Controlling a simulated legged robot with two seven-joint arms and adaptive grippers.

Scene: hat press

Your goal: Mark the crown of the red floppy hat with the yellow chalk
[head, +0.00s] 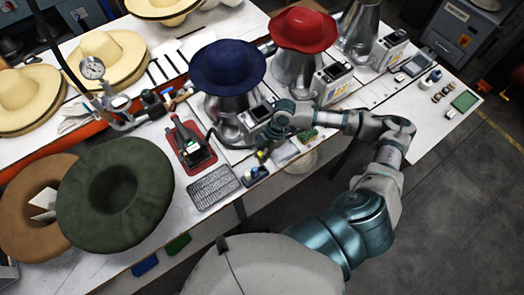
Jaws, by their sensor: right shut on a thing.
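The red floppy hat (303,29) sits on a metal hat form at the back of the bench, right of the dark blue hat. My right gripper (262,147) is low at the front of the bench, below the blue hat's form and well apart from the red hat. It is shut on a small yellow piece, which looks like the yellow chalk (262,155); the fingers are small and partly hidden. My left gripper is not in view.
The dark blue hat (227,67) on its form stands left of my right gripper. A control box (334,82) stands beside the red hat's form. A grey grid mat (213,187), a red tray (191,146) and a green hat (115,195) lie leftward.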

